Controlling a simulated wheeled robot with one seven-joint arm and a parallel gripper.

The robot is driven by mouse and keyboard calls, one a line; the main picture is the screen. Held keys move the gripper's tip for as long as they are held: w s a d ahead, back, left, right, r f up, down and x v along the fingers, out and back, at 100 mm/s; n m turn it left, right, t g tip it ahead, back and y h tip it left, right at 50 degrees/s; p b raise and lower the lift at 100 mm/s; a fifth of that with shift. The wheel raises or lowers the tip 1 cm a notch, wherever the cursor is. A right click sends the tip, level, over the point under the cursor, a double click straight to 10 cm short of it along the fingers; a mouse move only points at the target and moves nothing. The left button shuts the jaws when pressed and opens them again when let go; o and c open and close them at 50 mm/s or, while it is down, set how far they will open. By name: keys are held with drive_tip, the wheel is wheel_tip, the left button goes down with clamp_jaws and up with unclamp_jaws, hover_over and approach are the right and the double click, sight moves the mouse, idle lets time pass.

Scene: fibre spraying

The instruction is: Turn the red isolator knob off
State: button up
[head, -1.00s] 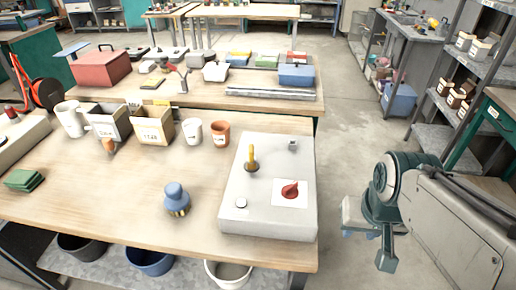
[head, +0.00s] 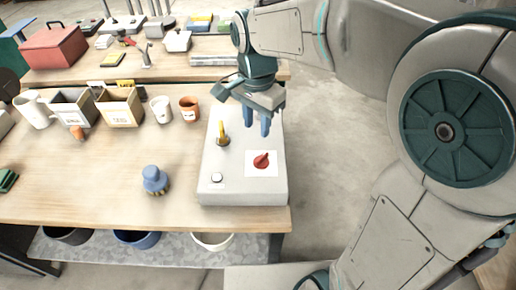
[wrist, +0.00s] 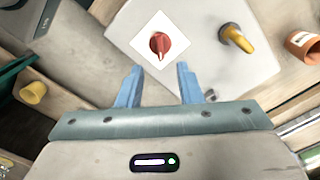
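The red isolator knob (head: 262,161) sits on a white square plate on top of the pale grey box (head: 215,190) at the table's right end. In the wrist view the red knob (wrist: 160,44) is ahead of the fingers, roughly centred between them, with its pointer slanted in the head view. My gripper (head: 258,125) is above the box, behind the knob in the head view. Its two blue fingers are apart and empty, as the wrist view also shows (wrist: 158,85). Nothing covers the knob.
On the same box are a yellow-handled lever (head: 222,132) and a pale round button (head: 217,178). A blue knobbed object (head: 155,180) stands left of the box. A terracotta cup (head: 189,108) and a white cup (head: 161,109) stand behind it. Floor right of the table is clear.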

sight(258, 160)
wheel_tip(258, 160, down, 12)
drive_tip(key=shift+f+p, duration=0.25)
drive_tip(key=shift+p, duration=0.05)
drive_tip(key=shift+d, duration=0.1)
clamp_jaws()
